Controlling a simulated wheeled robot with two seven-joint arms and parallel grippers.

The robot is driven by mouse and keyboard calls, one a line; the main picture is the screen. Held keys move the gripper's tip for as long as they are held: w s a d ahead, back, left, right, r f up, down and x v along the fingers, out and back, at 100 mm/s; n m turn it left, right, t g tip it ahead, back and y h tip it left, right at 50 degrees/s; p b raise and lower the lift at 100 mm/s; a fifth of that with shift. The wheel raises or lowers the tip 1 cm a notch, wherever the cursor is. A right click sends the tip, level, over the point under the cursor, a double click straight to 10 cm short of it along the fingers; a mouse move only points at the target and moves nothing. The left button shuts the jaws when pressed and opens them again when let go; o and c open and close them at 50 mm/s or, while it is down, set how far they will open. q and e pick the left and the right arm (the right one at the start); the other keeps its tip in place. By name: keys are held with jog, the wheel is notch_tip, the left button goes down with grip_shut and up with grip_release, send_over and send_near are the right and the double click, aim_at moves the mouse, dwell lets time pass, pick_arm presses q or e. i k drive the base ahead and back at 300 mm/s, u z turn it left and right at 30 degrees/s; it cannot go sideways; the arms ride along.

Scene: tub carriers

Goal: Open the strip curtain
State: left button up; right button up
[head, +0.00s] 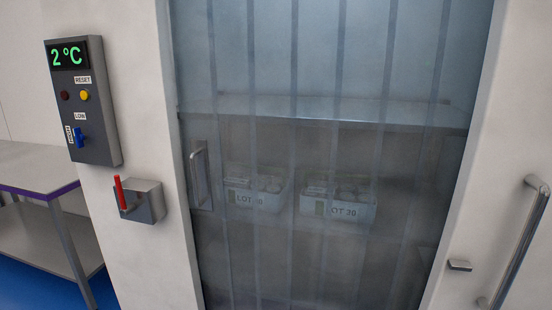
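The strip curtain (310,150) hangs closed across the doorway. Its translucent, overlapping vertical strips span from the left jamb to the right jamb. A metal handle (200,176) with a backing plate shows at the curtain's left edge, at about mid height. Neither of my grippers shows in the head view.
Behind the strips, two white tubs, LOT 10 (246,197) and one reading "OT 30" (343,212), sit under a shelf (330,108). A control box (95,120) and a bracket with a red lever (120,193) are on the left wall. A steel table (35,168) stands far left. A bar handle (522,245) is at right.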

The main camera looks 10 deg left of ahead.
aim_at(198, 160)
jog(key=u, duration=0.55)
jog(key=k, duration=0.65)
jog(key=u, duration=0.95)
jog(key=i, duration=1)
jog(key=z, duration=0.8)
jog(key=i, duration=0.9)
jog(key=z, duration=0.95)
